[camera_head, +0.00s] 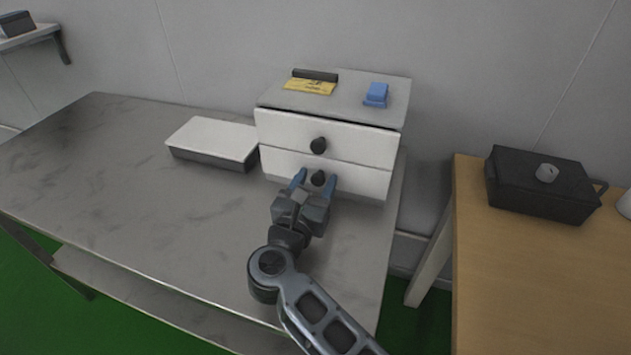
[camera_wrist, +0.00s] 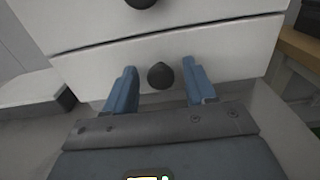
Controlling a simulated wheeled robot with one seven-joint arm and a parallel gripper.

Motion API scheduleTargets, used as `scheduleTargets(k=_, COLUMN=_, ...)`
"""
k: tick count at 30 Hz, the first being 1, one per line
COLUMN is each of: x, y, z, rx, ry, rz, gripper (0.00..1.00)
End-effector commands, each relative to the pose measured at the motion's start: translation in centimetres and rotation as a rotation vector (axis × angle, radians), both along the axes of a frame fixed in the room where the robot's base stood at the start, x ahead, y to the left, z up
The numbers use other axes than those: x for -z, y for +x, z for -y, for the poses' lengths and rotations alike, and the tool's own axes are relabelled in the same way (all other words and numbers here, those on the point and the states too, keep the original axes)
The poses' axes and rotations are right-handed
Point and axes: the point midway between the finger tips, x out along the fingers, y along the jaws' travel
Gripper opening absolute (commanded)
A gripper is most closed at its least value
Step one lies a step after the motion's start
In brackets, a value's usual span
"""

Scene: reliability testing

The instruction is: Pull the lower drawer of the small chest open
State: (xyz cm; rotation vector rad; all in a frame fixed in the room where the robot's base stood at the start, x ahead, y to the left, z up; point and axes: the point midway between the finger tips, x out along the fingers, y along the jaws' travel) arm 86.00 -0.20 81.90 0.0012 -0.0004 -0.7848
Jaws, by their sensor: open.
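The small white chest (camera_head: 337,93) stands on the grey marbled table. Its upper drawer (camera_head: 365,147) and lower drawer (camera_head: 355,181) each have a round dark knob, and both look shut or nearly so. My gripper (camera_head: 314,180) is in front of the lower drawer, its blue fingers spread apart. In the wrist view the open fingers (camera_wrist: 160,84) stand on either side of the lower knob (camera_wrist: 160,75), with visible gaps on both sides. I cannot tell exactly how far the fingertips are from the drawer front (camera_wrist: 225,50).
A white-topped box (camera_head: 213,139) stands left of the chest. A yellow card (camera_head: 310,87), a dark bar (camera_head: 315,75) and a blue item (camera_head: 376,95) lie on top of the chest. A wooden table (camera_head: 520,270) with a black box (camera_head: 540,190) is at right. The marbled table (camera_head: 130,190) is clear at left.

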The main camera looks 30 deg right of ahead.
Motion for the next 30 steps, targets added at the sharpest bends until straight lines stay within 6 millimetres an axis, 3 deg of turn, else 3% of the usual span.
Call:
scheduleTargets(k=7, x=0.03, y=0.04, z=0.06, rx=0.000, ry=-0.001, rz=-0.001, gripper=0.54)
scheduleTargets(k=24, x=0.03, y=0.01, z=0.05, rx=0.000, ry=-0.001, rz=-0.001, gripper=0.00)
scheduleTargets(k=30, x=0.03, y=0.01, z=0.05, rx=0.000, ry=-0.001, rz=-0.001, gripper=0.00)
